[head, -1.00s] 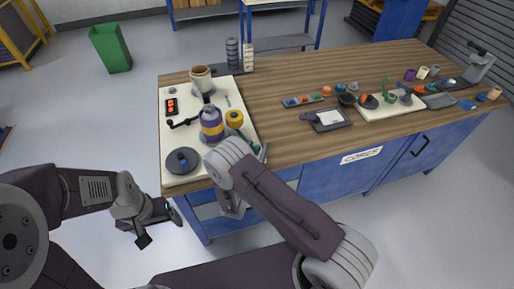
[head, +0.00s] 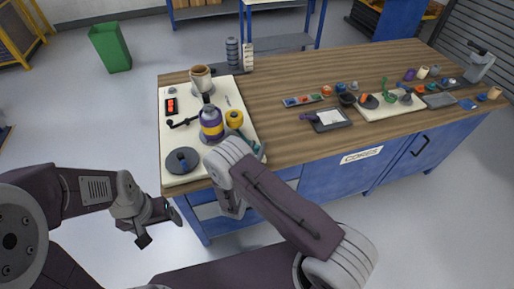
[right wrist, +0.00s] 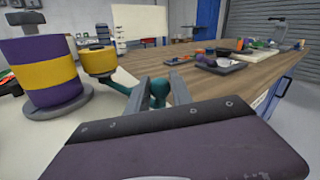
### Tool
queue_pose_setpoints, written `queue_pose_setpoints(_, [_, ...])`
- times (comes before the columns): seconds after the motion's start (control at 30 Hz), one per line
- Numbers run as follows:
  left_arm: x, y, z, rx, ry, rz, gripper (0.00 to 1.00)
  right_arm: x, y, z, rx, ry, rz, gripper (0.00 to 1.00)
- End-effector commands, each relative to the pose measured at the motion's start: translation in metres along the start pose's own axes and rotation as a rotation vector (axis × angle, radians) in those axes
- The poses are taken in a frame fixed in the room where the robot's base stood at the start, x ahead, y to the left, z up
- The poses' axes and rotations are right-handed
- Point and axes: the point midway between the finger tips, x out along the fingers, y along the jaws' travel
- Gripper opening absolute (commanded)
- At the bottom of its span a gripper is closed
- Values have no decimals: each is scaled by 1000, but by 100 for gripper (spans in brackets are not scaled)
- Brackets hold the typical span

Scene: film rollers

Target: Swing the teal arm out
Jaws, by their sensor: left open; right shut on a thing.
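The teal arm (right wrist: 120,88) carries a yellow roller (right wrist: 98,61) at its far end and has a round teal knob at its near end. In the right wrist view my right gripper (right wrist: 157,92) is shut on the knob, one finger on each side. In the head view the yellow roller (head: 234,118) stands on the white board, and my own right arm largely hides the teal arm. A purple and yellow roll (head: 211,124) stands just left of the yellow roller. My left gripper (head: 162,226) is open and empty, low in front of the bench.
The white board (head: 173,132) also holds a dark disc (head: 176,164), a red-lit box (head: 171,106) and a cream-coloured cup-like part (head: 201,77). A tablet-like tray (head: 330,119) and several small parts lie further right. Bare wood lies between.

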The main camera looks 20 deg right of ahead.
Motion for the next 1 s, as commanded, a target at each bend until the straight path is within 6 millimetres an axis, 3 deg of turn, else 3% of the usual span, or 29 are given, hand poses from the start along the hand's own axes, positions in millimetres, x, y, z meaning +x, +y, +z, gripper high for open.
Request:
queue_pose_setpoints(0.7, [2,0,0,0,0,0,82,0,1,-1,0,-1,-5,0])
queue_pose_setpoints(0.87, [24,0,2,0,0,0,82,-5,9,-4,9,14,-119,0])
queue_pose_setpoints(1.0, [55,-1,6,0,0,0,82,-11,18,-6,14,49,-295,0])
